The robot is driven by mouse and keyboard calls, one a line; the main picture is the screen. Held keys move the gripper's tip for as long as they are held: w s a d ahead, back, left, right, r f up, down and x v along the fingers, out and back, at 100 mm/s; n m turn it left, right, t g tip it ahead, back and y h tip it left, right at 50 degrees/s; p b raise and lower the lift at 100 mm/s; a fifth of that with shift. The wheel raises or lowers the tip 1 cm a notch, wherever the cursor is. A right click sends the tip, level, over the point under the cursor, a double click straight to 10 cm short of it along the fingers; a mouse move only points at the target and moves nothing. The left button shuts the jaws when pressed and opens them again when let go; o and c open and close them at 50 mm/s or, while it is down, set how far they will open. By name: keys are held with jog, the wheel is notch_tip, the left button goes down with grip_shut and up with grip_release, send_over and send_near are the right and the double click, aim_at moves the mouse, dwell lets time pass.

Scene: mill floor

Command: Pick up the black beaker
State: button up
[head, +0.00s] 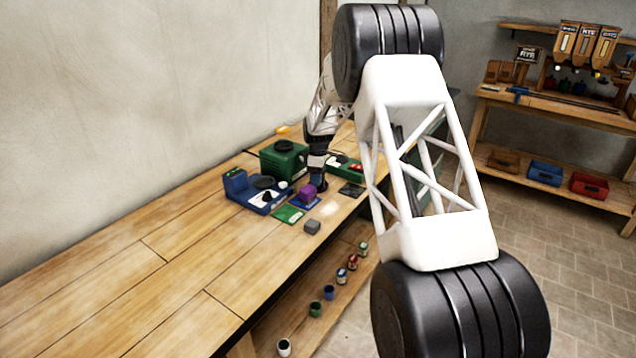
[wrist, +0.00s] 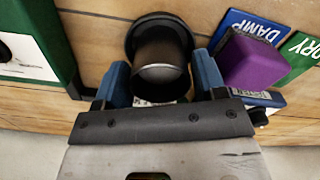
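In the wrist view the black beaker (wrist: 160,52) is a dark round vessel with a wide dark round part at its far end. My gripper (wrist: 161,80) has its two blue fingers on either side of it, close to its sides. I cannot tell whether they touch it. In the head view my gripper (head: 317,180) is low over the bench beside a purple block (head: 307,193); the beaker is hard to make out there.
The purple block (wrist: 248,62) and a blue DAMP card (wrist: 256,25) lie close to the right finger. On the wooden bench (head: 130,260) stand a blue scale (head: 243,190) and a green box (head: 284,160). A small grey block (head: 312,227) is near the front edge. The bench's left part is clear.

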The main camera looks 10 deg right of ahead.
jog(key=c, duration=0.7)
jog(key=shift+o, duration=0.2)
notch_tip(320, 180, up, 10)
dwell(0.3)
dwell(0.4)
